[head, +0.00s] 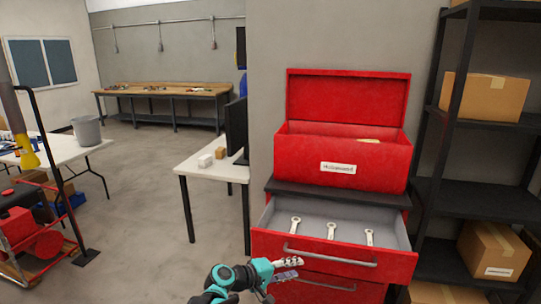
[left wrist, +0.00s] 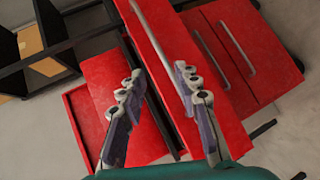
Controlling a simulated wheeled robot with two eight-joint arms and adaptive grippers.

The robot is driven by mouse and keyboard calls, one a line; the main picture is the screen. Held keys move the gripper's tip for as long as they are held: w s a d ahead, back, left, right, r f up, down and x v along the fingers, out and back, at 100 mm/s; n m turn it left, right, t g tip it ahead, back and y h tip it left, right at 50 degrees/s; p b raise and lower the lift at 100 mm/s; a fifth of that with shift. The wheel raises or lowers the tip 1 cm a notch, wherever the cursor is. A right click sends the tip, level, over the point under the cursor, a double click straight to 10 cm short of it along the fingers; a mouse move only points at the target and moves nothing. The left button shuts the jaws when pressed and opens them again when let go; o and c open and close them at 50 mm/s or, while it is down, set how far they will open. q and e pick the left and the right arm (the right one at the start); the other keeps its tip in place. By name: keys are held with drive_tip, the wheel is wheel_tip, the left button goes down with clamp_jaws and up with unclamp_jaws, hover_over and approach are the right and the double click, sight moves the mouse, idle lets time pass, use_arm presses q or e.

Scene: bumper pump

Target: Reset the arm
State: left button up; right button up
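My left gripper (head: 287,268) with its teal wrist is low in the head view, in front of the red tool cabinet. In the left wrist view (left wrist: 158,84) its two fingers stand apart with nothing held between them. The red cabinet (head: 342,168) has its lid up. The gripper appears at or near the drawer's front left side; contact cannot be told. My right gripper is in neither view.
A black shelf with cardboard boxes (head: 484,97) stands close on the right. A white table (head: 205,170) with small boxes and a monitor is left of the cabinet. A red machine (head: 30,235) stands far left. The floor (head: 140,215) between is clear.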

use_arm(q)
drive_tip(key=s+a+m+y, duration=0.2)
drive_tip(key=s+a+y, duration=0.4)
drive_tip(key=s+a, duration=0.6)
drive_tip(key=s+a+m+y, duration=0.3)
drive_tip(key=s+a+y, duration=0.2)
drive_tip(key=s+a, duration=0.8)
drive_tip(key=s, duration=0.4)
drive_tip(key=shift+s+f+m+y, duration=0.25)
drive_tip(key=shift+f+m+y, duration=0.05)
drive_tip(key=shift+f+y, duration=0.1)
